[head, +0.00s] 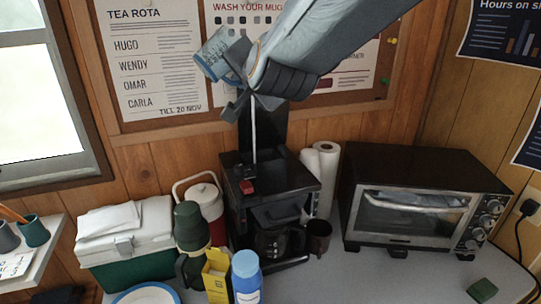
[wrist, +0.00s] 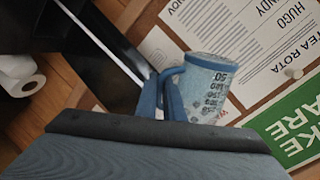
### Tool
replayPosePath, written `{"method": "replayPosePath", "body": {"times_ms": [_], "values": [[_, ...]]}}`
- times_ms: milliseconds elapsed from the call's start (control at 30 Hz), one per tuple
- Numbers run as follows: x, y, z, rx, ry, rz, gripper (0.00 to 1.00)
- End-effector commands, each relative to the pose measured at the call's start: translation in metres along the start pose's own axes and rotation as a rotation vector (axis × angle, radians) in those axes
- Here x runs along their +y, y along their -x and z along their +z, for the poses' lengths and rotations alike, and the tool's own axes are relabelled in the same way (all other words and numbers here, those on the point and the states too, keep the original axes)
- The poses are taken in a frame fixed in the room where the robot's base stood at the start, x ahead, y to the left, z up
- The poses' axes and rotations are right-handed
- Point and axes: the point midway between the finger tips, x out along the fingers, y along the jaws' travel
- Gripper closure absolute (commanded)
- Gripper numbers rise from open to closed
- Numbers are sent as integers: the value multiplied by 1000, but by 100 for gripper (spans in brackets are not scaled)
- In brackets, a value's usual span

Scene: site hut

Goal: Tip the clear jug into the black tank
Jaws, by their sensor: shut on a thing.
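The clear jug (head: 214,55) has blue trim and dark measuring marks. It is held tilted high above the counter, in front of the notice board. My gripper (head: 243,85) is shut on its blue handle; the wrist view shows the jug (wrist: 208,88) beside the fingers (wrist: 172,100). Whether liquid is in it I cannot tell. The black tank (head: 285,172) appears to be part of the black coffee maker, below and to the right of the jug. A tall black panel (head: 268,125) stands up behind it, also in the wrist view (wrist: 85,45). The tank's inside is hidden.
A toaster oven (head: 415,215) stands right of the coffee maker, with a paper towel roll (head: 325,175) and brown mug (head: 319,236) between. A red-white jug (head: 207,200), green flask (head: 190,228), yellow box (head: 217,275) and blue-capped container (head: 246,275) crowd the left. Front right counter is mostly clear.

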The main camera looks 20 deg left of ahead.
Motion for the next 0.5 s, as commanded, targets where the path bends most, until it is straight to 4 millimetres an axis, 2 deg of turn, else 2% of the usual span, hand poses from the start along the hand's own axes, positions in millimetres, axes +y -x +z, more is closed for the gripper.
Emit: {"method": "replayPosePath", "body": {"times_ms": [500], "values": [[-2, 0, 0, -11, -38, -6, 100]]}}
